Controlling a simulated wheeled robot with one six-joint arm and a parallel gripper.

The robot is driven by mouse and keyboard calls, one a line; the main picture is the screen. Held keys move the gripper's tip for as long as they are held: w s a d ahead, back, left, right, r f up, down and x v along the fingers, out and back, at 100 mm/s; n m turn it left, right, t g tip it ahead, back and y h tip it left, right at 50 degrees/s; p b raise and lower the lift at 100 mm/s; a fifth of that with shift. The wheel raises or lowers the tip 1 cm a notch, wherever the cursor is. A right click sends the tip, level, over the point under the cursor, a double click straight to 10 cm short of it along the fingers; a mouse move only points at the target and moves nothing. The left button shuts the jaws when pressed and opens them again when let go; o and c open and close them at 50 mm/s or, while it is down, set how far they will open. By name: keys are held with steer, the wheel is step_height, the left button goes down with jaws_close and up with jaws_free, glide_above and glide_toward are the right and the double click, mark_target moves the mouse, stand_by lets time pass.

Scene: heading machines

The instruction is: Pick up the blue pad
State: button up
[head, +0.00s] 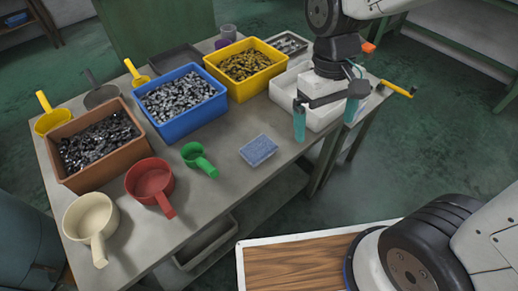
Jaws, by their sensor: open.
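The blue pad (258,150) is a small, flat, light-blue rectangle. It lies on the grey table top (232,198), close to the table's front right edge. My gripper (327,126) is to the right of the pad, above the table's right end and in front of a white bin. Its two teal fingers are apart with nothing between them. The gripper does not touch the pad, and the whole pad is in view.
A green scoop (198,158) lies just left of the pad. A blue bin (184,122), a yellow bin (273,88) and a white bin (283,92) stand behind it. A brown bin (80,180), red scoop (150,180) and cream scoop (90,216) are further left.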

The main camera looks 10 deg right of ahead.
mark_target(259, 147)
steer(key=w+a+f+n, duration=0.1)
steer(key=w+a+f, duration=0.2)
steer(key=a+f, duration=0.1)
steer(key=w+a+f+n+t, duration=0.1)
steer(key=w+a+f, duration=0.3)
steer(key=w+a+f+n, duration=0.1)
steer(key=w+a+f, duration=0.3)
steer(key=f, duration=0.1)
steer(key=shift+f+t+y, duration=0.1)
steer(key=shift+t+y, duration=0.2)
steer(key=shift+t, duration=0.1)
step_height(259, 147, down, 8)
steer(key=shift+r, duration=0.15)
steer(key=shift+c, duration=0.3)
steer(key=c, duration=0.7)
steer(key=shift+r, duration=0.15)
